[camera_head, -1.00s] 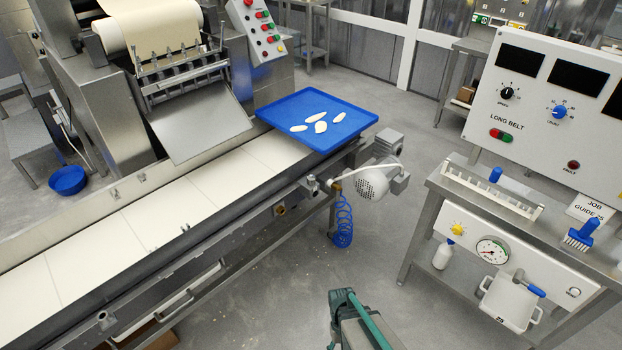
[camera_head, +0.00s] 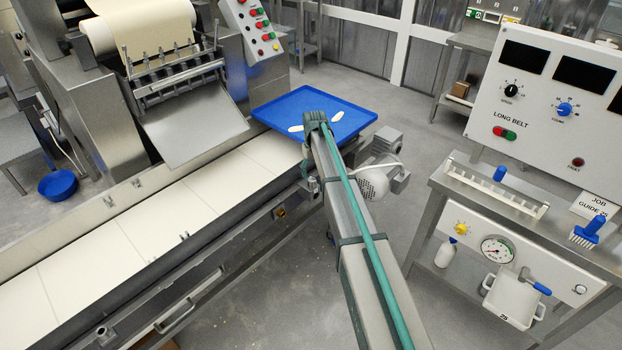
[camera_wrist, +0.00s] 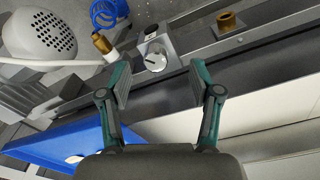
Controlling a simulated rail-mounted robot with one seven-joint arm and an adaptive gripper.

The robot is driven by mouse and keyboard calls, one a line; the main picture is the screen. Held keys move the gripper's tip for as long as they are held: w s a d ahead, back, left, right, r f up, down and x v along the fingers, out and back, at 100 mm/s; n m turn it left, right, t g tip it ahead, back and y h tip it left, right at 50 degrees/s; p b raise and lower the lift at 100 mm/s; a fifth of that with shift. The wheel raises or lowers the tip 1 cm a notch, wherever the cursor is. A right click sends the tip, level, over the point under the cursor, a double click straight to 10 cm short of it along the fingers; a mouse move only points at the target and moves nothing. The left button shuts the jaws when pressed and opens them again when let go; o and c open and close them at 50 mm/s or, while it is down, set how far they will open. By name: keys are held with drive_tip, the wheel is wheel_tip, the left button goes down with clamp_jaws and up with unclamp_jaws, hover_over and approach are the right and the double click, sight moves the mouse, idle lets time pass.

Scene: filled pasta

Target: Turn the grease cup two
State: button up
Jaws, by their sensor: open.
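In the wrist view, my gripper (camera_wrist: 159,78) is open and empty, with its two green fingers apart. A pale round knob with a dark mark (camera_wrist: 154,56) sits on a metal block just beyond the fingertips, between them in the picture; I see no contact. A brass cup-like fitting (camera_wrist: 229,21) stands on the belt's side rail to the right, clear of the fingers. It also shows in the head view (camera_head: 280,212). I cannot tell for sure which of the two is the grease cup.
A blue tray (camera_head: 275,110) with pale pasta pieces lies at the belt's end. A perforated motor housing (camera_wrist: 40,37), a brass hose fitting (camera_wrist: 101,42) with a white tube, and a blue coiled hose (camera_wrist: 108,12) are close on the left. The control bench (camera_head: 470,190) stands right.

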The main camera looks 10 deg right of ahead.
sight(312, 178)
drive_tip(key=w, duration=0.1)
drive_tip(key=w+r+n, duration=0.1)
drive_tip(key=w, duration=0.1)
drive_tip(key=shift+w+r+n+g, duration=0.15)
drive_tip(key=shift+w+n+g, duration=0.15)
wheel_tip(312, 178, down, 10)
drive_tip(key=shift+w+r+p, duration=0.1)
drive_tip(key=shift+p, duration=1.15)
drive_tip(key=c, duration=1.1)
drive_tip(key=shift+c, duration=0.2)
drive_tip(key=shift+m, duration=0.4)
